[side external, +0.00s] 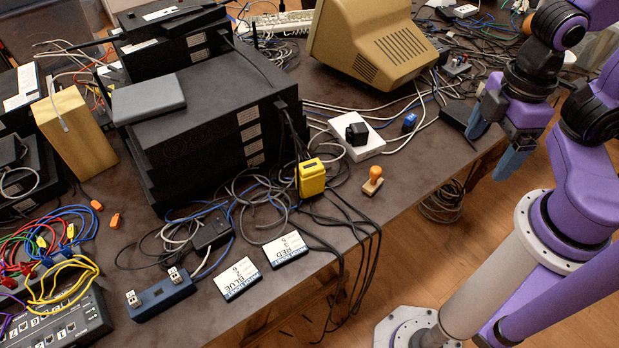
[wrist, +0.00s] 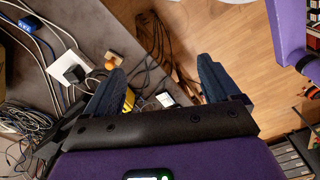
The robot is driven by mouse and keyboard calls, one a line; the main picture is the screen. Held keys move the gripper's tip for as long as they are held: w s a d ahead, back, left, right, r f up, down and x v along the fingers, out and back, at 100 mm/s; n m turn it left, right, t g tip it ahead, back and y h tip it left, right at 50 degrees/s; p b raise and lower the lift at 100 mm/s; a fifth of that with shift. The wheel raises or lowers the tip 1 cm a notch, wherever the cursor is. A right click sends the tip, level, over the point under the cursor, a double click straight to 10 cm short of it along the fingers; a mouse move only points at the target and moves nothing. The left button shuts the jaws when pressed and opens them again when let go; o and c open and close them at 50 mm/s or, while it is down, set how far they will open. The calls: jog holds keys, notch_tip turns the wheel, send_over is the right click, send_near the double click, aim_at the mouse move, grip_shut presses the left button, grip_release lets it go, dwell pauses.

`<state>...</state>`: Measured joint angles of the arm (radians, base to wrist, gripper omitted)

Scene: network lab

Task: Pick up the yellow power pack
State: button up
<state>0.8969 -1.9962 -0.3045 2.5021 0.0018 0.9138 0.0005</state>
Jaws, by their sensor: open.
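The yellow power pack (side external: 311,178) sits upright on the dark table near its front edge, among grey and black cables, in the side external view. In the wrist view a small part of the yellow power pack (wrist: 129,100) shows beside the left finger, which hides the rest. My gripper (side external: 498,145) is at the right, beyond the table's front edge and well apart from the power pack. Its two blue fingers are spread, with nothing between them, and they also show in the wrist view (wrist: 160,90).
An orange-handled stamp (side external: 373,181) and a white box with a black adapter (side external: 357,134) stand right of the power pack. A stack of black equipment (side external: 215,110) rises behind it to the left. Two labelled cards (side external: 285,249) lie in front. Cables hang over the table edge.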

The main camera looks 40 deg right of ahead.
jog(key=shift+o, duration=0.8)
